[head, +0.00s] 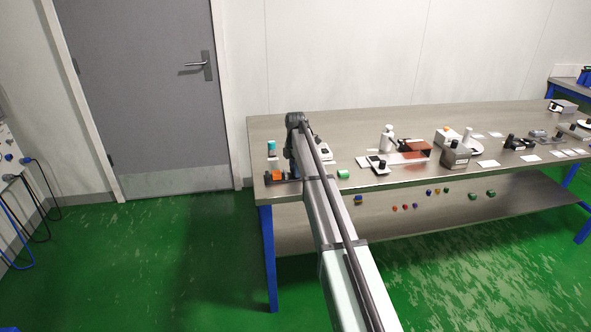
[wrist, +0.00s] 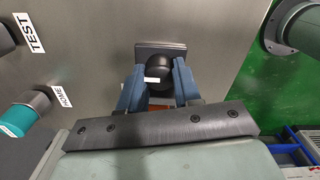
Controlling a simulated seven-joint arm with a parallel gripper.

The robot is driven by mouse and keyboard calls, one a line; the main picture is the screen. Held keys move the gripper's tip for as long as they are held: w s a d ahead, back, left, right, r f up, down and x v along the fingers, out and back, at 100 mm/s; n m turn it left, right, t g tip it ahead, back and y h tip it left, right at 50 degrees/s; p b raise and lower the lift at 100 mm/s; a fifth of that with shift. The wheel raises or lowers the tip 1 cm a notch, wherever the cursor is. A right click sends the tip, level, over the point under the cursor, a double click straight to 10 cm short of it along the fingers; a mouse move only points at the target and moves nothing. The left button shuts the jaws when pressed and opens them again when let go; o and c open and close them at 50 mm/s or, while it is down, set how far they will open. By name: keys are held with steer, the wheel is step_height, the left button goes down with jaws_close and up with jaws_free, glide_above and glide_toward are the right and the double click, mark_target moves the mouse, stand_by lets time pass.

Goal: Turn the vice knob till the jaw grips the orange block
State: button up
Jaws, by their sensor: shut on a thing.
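The orange block (head: 279,175) sits in the small dark vice (head: 268,179) at the table's near left corner in the head view. My gripper (wrist: 157,76) shows in the wrist view with its two blue fingers shut on either side of the round black vice knob (wrist: 158,66). A white mark lies across the knob's near side. A dark square block (wrist: 160,46) lies just behind the knob. In the head view my arm hides the gripper and the knob. I cannot tell whether the jaw touches the orange block.
A teal-topped cylinder (head: 271,147) stands behind the vice; it shows beside the HOME label in the wrist view (wrist: 18,119). A green cylinder (head: 343,174) lies right of my arm. Several devices and white cards fill the table's right part. Blue-framed legs (head: 268,255) stand below its edge.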

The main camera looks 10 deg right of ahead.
steer(key=shift+m, duration=0.3)
steer(key=m, duration=1)
steer(key=shift+m, duration=0.4)
steer(key=m, duration=0.5)
steer(key=shift+d, duration=0.1)
steer(key=m, duration=0.5)
steer(key=shift+m, duration=0.4)
steer(key=o, duration=1.1)
steer(key=shift+c, duration=0.2)
